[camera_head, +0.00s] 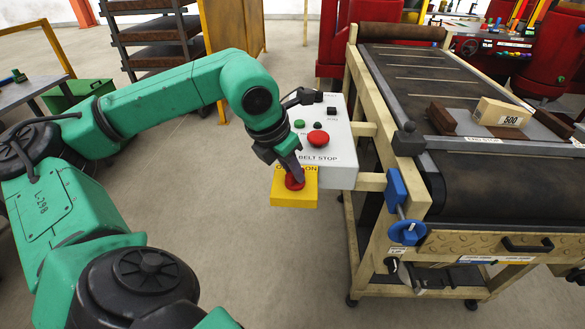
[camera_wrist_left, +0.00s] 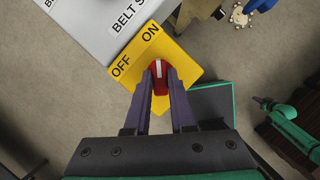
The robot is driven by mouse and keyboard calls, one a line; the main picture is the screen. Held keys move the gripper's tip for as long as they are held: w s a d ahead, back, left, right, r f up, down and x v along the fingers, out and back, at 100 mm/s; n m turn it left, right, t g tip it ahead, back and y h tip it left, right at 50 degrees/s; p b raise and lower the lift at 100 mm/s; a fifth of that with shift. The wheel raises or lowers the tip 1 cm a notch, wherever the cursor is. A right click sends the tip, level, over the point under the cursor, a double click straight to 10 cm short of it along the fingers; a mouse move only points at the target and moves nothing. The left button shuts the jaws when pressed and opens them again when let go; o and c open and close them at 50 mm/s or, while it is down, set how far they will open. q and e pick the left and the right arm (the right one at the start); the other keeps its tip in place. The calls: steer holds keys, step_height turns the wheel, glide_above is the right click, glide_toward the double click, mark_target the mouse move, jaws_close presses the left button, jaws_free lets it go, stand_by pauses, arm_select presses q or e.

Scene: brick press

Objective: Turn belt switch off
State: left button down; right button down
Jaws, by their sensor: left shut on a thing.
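The belt switch is a red knob (camera_head: 294,181) on a yellow plate (camera_head: 293,201) at the lower edge of the grey control panel (camera_head: 341,175). In the left wrist view the knob (camera_wrist_left: 159,82) carries a white stripe, and the yellow plate (camera_wrist_left: 184,66) reads OFF and ON. The stripe runs roughly up the picture; I cannot tell exactly which word it points to. My left gripper (camera_head: 294,174) reaches down onto the knob, its purple-grey fingers (camera_wrist_left: 160,76) shut on either side of it. My right gripper is out of view.
A red stop button (camera_head: 318,138) and small green and black buttons sit on the panel above the switch. The conveyor (camera_head: 420,85) stands right of it, bearing a tan brick (camera_head: 501,112). A blue clamp (camera_head: 407,232) juts out nearby. The floor left of the panel is clear.

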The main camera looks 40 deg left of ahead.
arm_select(q)
steer(key=shift+d+n+y, duration=0.1)
steer(key=shift+n+y, duration=0.3)
steer(key=shift+n, duration=0.5)
steer(key=n+p, duration=0.2)
steer(key=shift+d+r+n+y, duration=0.2)
steer(key=shift+n+y, duration=0.1)
steer(key=shift+y, duration=0.1)
steer(key=n+y+p, duration=0.1)
steer(key=n, duration=0.1)
steer(key=shift+w+n+g+p, duration=0.1)
steer(key=shift+n+g+p, duration=0.25)
steer(key=shift+n+g, duration=0.05)
steer(key=n+g+y+p, duration=0.1)
steer(key=n+p, duration=0.1)
steer(key=n, duration=0.1)
steer(key=shift+n, duration=0.3)
steer(key=n+g+y+p, duration=0.1)
steer(key=n+p, duration=0.3)
steer(key=shift+w+r, duration=0.1)
steer(key=shift+w, duration=0.05)
steer(key=shift+f+n+g+p, duration=0.25)
steer(key=shift+n+g+p, duration=0.35)
steer(key=shift+n+p, duration=0.7)
